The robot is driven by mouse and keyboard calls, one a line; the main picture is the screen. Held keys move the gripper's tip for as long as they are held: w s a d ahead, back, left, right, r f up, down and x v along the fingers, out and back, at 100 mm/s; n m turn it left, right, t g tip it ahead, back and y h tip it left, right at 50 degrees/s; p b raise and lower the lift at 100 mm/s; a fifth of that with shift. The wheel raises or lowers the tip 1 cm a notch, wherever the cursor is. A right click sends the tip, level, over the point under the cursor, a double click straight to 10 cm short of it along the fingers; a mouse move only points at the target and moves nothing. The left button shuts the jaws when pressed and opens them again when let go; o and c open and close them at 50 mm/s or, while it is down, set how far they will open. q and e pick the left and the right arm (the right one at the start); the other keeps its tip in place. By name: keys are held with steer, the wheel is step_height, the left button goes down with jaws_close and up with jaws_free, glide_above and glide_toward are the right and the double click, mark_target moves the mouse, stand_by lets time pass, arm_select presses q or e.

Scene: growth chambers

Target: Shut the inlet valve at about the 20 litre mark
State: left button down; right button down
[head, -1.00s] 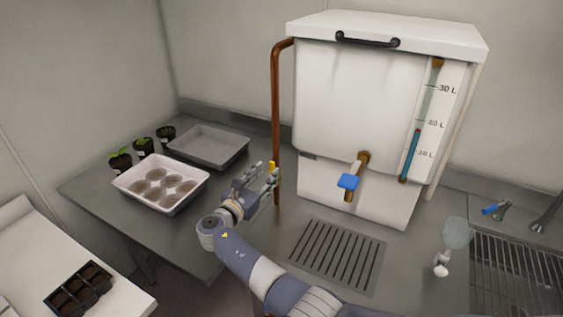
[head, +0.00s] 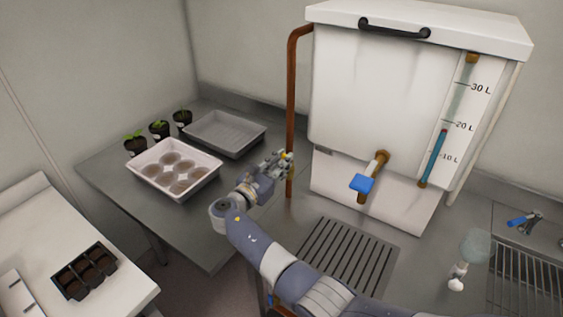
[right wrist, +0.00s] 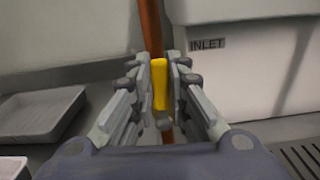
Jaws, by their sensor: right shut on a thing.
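The inlet valve's yellow handle (right wrist: 159,84) stands upright in front of the copper pipe (head: 292,100), left of the white tank (head: 365,95). An INLET label (right wrist: 208,44) is on the tank beside it. My right gripper (right wrist: 160,85) is shut on the yellow handle, one finger on each side; in the head view the fingers hide most of it. The gauge tube (head: 434,158) on the tank's front shows a blue column whose top is at about the 20 L mark, perhaps slightly under it. My left gripper is not in view.
A blue-handled tap (head: 362,184) sticks out of the tank front above a drain grille (head: 348,255). A white tray of round pots (head: 174,198), a grey tray (head: 225,133) and small potted plants stand at left.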

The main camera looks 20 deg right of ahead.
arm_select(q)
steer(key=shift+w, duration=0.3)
